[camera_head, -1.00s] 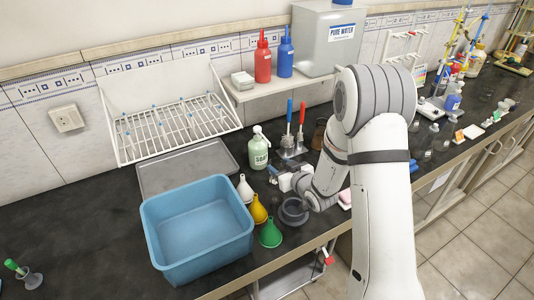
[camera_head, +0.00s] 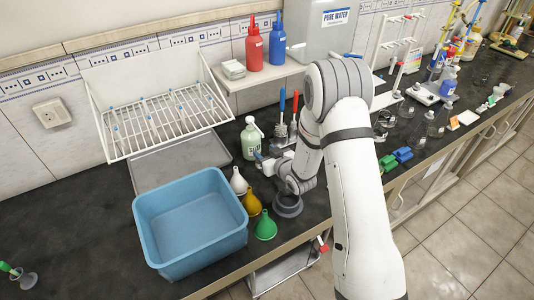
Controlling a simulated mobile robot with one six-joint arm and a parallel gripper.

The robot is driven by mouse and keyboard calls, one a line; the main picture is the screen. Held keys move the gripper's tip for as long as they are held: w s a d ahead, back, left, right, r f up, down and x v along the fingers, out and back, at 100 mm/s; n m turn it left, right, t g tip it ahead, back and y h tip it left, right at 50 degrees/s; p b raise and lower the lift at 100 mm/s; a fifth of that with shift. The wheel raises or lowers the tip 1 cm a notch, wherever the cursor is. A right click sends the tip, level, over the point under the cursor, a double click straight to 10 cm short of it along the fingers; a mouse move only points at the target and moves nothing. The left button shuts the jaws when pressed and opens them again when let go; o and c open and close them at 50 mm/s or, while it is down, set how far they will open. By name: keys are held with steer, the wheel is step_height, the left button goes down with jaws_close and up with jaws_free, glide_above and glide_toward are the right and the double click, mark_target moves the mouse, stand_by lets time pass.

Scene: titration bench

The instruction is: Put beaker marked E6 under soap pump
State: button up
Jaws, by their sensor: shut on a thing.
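The soap pump (camera_head: 250,141) is a pale green bottle labelled SOAP with a white pump head, upright on the dark bench. My gripper (camera_head: 263,160) is low over the bench, just in front and to the right of the bottle. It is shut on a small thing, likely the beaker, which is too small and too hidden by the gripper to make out. The E6 mark cannot be read. Whether the held thing touches the bench or lies below the spout cannot be told.
White, yellow (camera_head: 251,203) and green funnels (camera_head: 265,227) and a dark round bowl (camera_head: 288,206) stand close in front. A blue basin (camera_head: 190,225) is at the left, a grey tray (camera_head: 180,162) behind it. A holder with red- and blue-handled tools (camera_head: 283,137) stands right of the soap.

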steer(key=shift+f+b, duration=0.35)
steer(key=shift+b, duration=0.05)
steer(key=shift+s+f+b, duration=0.1)
steer(key=shift+f+b, duration=0.2)
steer(key=shift+b, duration=0.25)
steer(key=o, duration=0.7)
steer(key=shift+c, duration=0.2)
steer(key=o, duration=0.5)
steer(key=shift+s+f, duration=0.1)
steer(key=shift+f, duration=0.1)
steer(key=shift+c, duration=0.2)
steer(key=shift+r, duration=0.1)
